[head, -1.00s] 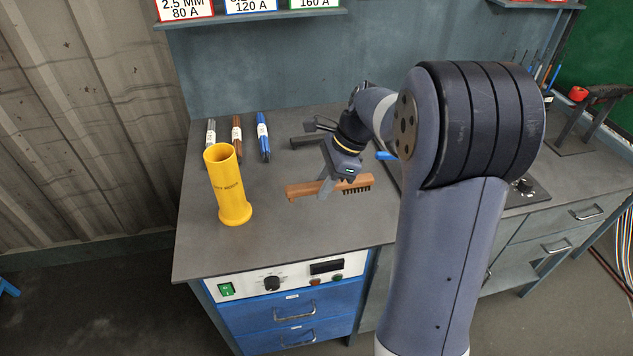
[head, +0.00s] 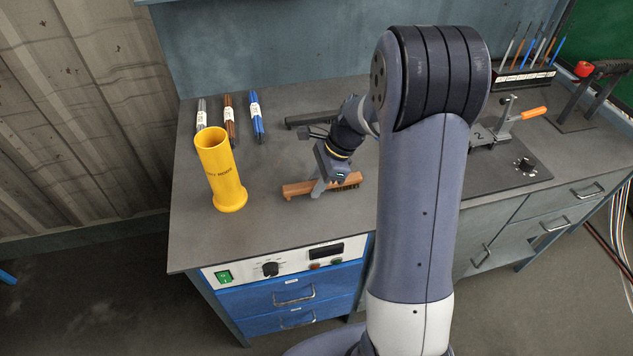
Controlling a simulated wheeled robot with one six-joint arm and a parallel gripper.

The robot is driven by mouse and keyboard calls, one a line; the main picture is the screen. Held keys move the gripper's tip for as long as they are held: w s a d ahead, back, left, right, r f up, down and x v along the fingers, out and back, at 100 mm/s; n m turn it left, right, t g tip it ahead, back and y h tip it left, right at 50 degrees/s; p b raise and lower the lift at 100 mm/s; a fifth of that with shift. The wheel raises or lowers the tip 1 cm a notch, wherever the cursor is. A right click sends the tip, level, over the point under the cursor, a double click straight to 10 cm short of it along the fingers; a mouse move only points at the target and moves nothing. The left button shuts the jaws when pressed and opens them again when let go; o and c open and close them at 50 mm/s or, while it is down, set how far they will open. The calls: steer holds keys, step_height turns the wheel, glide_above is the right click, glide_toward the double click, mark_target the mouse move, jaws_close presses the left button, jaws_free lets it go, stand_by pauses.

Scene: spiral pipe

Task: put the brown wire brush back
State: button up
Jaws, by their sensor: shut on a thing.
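The brown wire brush (head: 294,189) has a wooden body with dark bristles. It lies level at or just above the grey bench top, right of the yellow tube; I cannot tell whether it touches the bench. My gripper (head: 318,189) points down and is shut on the brush's body near its middle. The gripper hides a small part of the wood.
A yellow tube (head: 221,172) stands upright left of the brush. Several rods in grey, brown (head: 229,120) and blue bundles lie behind it. A dark bar (head: 310,119) lies behind my gripper. A clamp with an orange handle (head: 534,113) is on the right.

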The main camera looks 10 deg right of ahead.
mark_target(310, 184)
steer(key=shift+f, duration=0.1)
steer(key=shift+f, duration=0.15)
steer(key=o, duration=1)
steer(key=v, duration=1.2)
steer(key=shift+r, duration=0.2)
steer(key=shift+f, duration=0.1)
steer(key=x, duration=1.2)
steer(key=shift+r, duration=1.95)
